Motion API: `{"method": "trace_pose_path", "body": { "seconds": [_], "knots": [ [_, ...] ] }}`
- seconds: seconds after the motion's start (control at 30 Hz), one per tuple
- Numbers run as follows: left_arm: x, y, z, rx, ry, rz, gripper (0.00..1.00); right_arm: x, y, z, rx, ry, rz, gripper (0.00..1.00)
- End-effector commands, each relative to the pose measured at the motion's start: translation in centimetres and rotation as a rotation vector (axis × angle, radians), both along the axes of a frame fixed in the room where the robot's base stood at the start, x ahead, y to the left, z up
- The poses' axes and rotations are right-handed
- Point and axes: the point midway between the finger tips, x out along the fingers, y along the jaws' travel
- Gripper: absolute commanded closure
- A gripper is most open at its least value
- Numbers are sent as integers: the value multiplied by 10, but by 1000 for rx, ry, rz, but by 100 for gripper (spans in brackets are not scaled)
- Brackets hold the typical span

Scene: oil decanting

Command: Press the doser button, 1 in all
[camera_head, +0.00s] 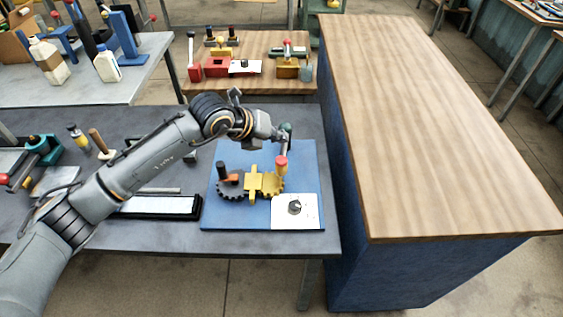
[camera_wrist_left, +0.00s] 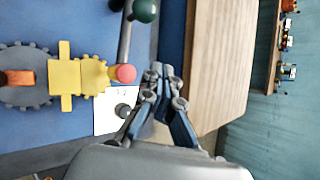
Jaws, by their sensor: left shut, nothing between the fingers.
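A blue board (camera_head: 222,212) on the dark table carries a device with dark gears, a yellow block (camera_head: 262,184) and a red round-topped knob (camera_head: 281,162), which I take for the doser button. The red top (camera_wrist_left: 125,73) also shows in the left wrist view, beside the yellow part. My left gripper (camera_head: 287,148) reaches over the board's right side, close to the red top. Its fingers (camera_wrist_left: 163,72) are shut and empty, just right of the red top in the wrist view; I see no clear contact. My right gripper is not in view.
A white plate with a dark knob (camera_head: 295,207) lies at the board's front right. A green ball (camera_wrist_left: 145,10) on a grey rod stands near the red top. A wooden-topped counter (camera_head: 430,120) is close on the right. Tools crowd the table's left side.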

Motion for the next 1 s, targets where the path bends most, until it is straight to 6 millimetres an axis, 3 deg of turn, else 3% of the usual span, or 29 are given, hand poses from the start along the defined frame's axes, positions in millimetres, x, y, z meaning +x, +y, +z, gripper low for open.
{"method": "trace_pose_path", "body": {
  "seconds": [0.03,0.3,1.0],
  "knots": [
    [0,1,-13,1,2,1,100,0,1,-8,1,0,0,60],
    [0,0,-46,0,-1,0,100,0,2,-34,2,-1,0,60],
    [0,0,-49,0,-1,0,100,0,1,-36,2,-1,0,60]
  ]
}}
